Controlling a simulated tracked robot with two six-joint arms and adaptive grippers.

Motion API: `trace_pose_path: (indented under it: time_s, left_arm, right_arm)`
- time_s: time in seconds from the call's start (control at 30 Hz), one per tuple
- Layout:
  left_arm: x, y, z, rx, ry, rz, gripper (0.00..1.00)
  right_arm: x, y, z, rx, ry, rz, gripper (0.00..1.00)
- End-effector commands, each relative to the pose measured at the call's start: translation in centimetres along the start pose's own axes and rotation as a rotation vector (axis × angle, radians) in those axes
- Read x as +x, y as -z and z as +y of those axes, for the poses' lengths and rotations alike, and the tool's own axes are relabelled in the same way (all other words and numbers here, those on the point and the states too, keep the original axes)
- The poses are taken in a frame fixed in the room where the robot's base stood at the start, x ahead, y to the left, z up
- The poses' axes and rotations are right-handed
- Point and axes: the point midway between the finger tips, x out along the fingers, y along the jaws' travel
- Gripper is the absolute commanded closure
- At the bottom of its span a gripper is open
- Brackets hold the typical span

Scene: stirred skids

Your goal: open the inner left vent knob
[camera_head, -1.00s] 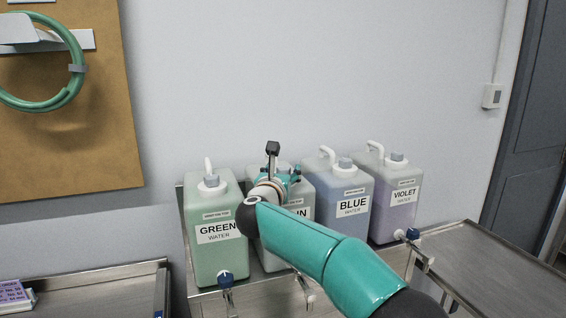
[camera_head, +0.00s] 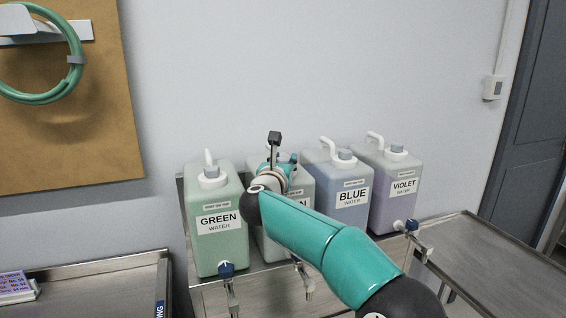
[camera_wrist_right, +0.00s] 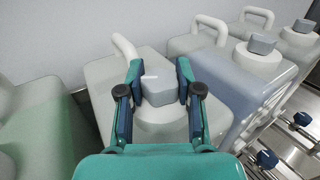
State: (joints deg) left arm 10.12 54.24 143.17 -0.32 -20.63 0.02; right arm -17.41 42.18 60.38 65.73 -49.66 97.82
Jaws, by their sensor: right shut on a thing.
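The inner left jug (camera_head: 270,247) is the second from the left, a pale container whose label is partly hidden by my right arm. Its grey vent knob (camera_wrist_right: 160,91) sits on the white cap and shows between my fingers in the right wrist view. My right gripper (camera_wrist_right: 157,82) is shut on this knob, one finger on each side. In the head view the right gripper (camera_head: 275,168) is over the top of this jug, and the knob is hidden there. My left gripper is not in view.
The green jug (camera_head: 217,247) stands to the left, the blue jug (camera_head: 338,170) and violet jug (camera_head: 384,205) to the right, all close together with taps in front. A steel bench (camera_head: 495,270) lies right. A green hose (camera_head: 40,98) hangs on the board.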

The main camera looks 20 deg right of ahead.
Motion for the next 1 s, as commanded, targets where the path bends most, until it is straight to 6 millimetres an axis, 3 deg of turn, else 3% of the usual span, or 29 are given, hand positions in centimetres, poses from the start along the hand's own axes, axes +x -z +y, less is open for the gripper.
trace_pose_path:
  time_s: [0.27, 0.6, 1.0]
  left_arm:
    - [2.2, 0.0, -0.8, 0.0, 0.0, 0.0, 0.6]
    - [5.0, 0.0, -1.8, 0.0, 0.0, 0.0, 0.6]
    - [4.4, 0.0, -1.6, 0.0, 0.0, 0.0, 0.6]
  right_arm:
    - [0.0, 0.4, -0.1, 0.002, -0.088, -0.001, 1.0]
    - [0.1, 0.2, -0.2, 0.001, -0.348, -0.002, 1.0]
    - [0.2, -0.2, -0.1, 0.0, -0.698, 0.001, 1.0]
